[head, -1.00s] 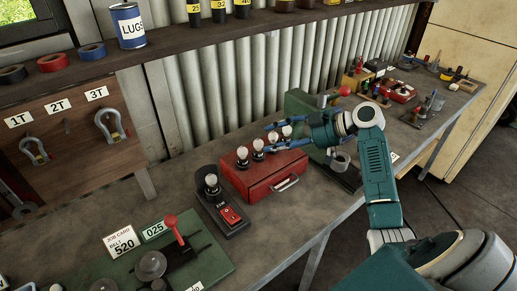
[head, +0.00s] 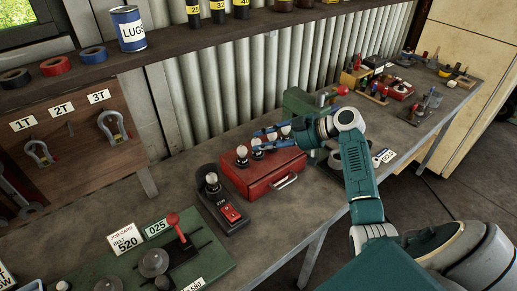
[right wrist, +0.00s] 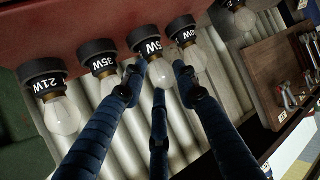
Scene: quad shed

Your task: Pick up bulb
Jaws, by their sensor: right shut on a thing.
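Several clear bulbs stand in a row on top of a red metal case (head: 262,178) on the bench. In the head view two bulbs (head: 242,152) show plainly at the left of the row. My right gripper (head: 262,139) reaches over the case from the right, its blue fingers among the bulbs. In the right wrist view, the fingers (right wrist: 158,88) close around the bulb (right wrist: 160,73) in a black collar that seems to read 5W. It still sits in the row. Beside it are bulbs marked 35W (right wrist: 105,84) and 21W (right wrist: 61,114). My left gripper is out of view.
A black holder with a bulb and red switch (head: 230,213) stands left of the case. A green plate with a red-knobbed lever (head: 173,220) lies at front left. A green vise-like tool (head: 300,103) stands behind my arm.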

